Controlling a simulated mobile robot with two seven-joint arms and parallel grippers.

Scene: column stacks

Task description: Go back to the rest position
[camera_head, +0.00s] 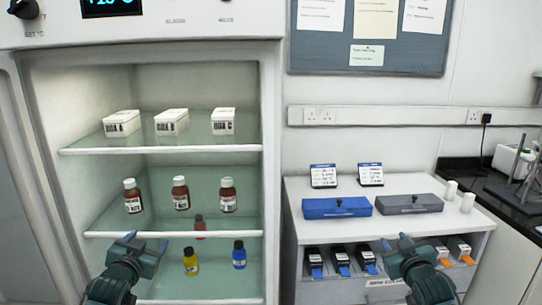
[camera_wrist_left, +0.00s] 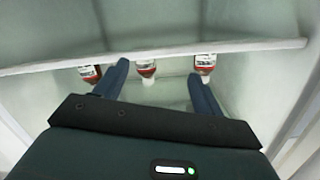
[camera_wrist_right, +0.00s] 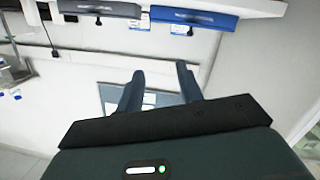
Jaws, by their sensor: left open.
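My left gripper (camera_head: 146,241) is open and empty in front of the open cabinet, near the bottom shelf. In the left wrist view its fingers (camera_wrist_left: 158,72) stand wide apart, with brown bottles (camera_wrist_left: 204,64) beyond them. My right gripper (camera_head: 396,241) is in front of the white bench unit. In the right wrist view its fingers (camera_wrist_right: 160,70) are apart with nothing between them. In the head view, three brown bottles (camera_head: 181,194) stand on the middle shelf, and white boxes (camera_head: 171,122) stand on the top shelf. A yellow bottle (camera_head: 191,262), a blue bottle (camera_head: 239,255) and a red bottle (camera_head: 199,227) stand lower down.
The white bench unit (camera_head: 400,186) carries a blue case (camera_head: 337,208), a grey case (camera_head: 409,204) and two small cards. Bins with blue and orange fronts sit below its top. A shelf edge (camera_head: 175,234) runs close behind my left gripper. A dark counter is at the far right.

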